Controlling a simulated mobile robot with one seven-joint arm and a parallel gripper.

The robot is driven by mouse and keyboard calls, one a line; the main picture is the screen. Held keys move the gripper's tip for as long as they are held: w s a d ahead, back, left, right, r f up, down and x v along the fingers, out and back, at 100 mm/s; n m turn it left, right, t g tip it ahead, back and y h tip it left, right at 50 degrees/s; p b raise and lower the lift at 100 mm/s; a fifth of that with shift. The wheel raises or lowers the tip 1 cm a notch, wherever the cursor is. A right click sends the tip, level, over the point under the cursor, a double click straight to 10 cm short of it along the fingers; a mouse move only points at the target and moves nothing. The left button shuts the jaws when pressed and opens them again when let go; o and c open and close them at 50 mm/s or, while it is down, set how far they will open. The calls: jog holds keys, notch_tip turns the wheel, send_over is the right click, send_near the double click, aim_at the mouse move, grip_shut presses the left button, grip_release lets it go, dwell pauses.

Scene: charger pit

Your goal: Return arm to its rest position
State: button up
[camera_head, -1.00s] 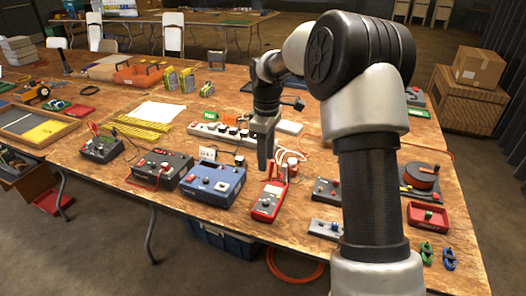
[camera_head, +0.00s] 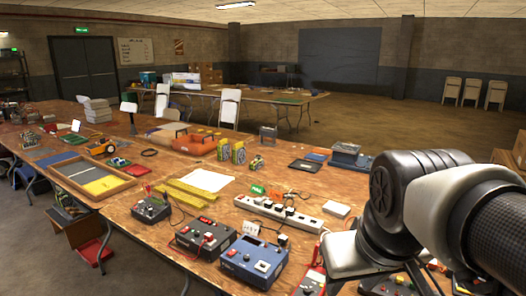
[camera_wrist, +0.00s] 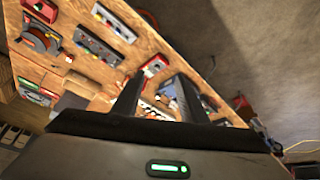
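My gripper (camera_wrist: 160,82) shows in the wrist view with its two dark fingers apart. Nothing is held between them; the table and small items on it show past the gap. In the head view my arm fills the lower right, bent low over the near right part of the table (camera_head: 150,205). The fingers cannot be made out there.
Open floor (camera_head: 425,125) lies beyond the table at the right.

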notch_tip(320, 180, up, 11)
jog(key=s+m+p, duration=0.1)
jog(key=s+p, duration=0.1)
jog(key=p, duration=1)
jog(key=shift+s+r+t, duration=0.15)
jog(key=shift+s+t, duration=0.15)
jog(key=shift+s, duration=0.05)
